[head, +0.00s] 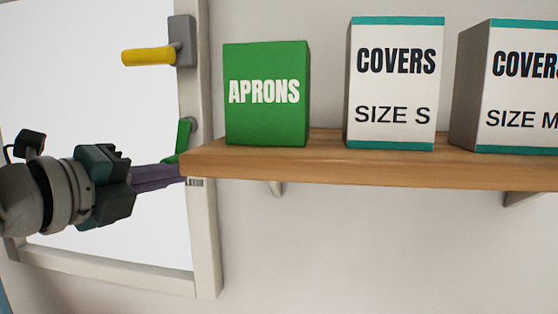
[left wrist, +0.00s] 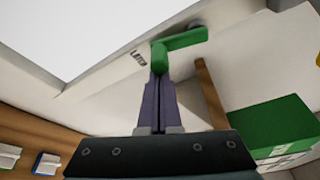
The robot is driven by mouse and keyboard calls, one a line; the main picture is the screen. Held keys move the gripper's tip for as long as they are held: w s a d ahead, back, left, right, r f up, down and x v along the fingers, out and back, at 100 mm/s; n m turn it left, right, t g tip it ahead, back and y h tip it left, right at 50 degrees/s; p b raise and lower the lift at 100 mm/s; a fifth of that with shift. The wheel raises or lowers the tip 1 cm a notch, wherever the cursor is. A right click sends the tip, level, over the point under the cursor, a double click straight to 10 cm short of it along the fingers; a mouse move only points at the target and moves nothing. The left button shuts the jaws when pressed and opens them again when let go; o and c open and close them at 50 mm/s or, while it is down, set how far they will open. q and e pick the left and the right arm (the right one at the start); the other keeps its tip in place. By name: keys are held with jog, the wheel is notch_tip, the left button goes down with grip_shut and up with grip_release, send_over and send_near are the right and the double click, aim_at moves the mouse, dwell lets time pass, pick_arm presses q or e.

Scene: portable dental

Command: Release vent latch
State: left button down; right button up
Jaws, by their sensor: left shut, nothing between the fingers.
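A green latch (head: 183,140) is mounted on the right side of the white window frame (head: 205,240), its lever hanging down and slightly left. It also shows in the left wrist view (left wrist: 186,41), right at the fingertips. A yellow handle (head: 149,56) on a grey plate sits higher on the same frame. My left gripper (head: 181,173) reaches in from the left, shut and empty, its purple fingers just below the green latch. In the left wrist view the fingertips (left wrist: 158,75) meet or overlap the lever's end; I cannot tell if they touch. My right gripper is not in view.
A wooden shelf (head: 370,172) starts close to the right of my left fingertips. It holds a green aprons box (head: 266,115) and two white covers boxes (head: 393,97) (head: 515,85).

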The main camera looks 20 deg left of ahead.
pick_arm(q)
jog(key=shift+s+a+r+m+g+y+p, duration=0.15)
jog(key=shift+a+r+m+g+y+p, duration=0.4)
jog(key=shift+m+p, duration=0.75)
jog(key=shift+s+a+r+m+g+y+p, duration=0.15)
jog(key=shift+a+m+y+p, duration=0.25)
jog(key=shift+a+m+p, duration=0.85)
jog(key=shift+s+a+r+m+g+y+p, duration=0.15)
jog(key=shift+a+r+m+g+y+p, duration=0.25)
jog(key=shift+m+p, duration=0.9)
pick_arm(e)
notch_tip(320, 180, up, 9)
pick_arm(q)
jog(key=shift+d+f+n, duration=0.1)
jog(key=shift+f+n, duration=0.1)
jog(key=shift+n, duration=0.05)
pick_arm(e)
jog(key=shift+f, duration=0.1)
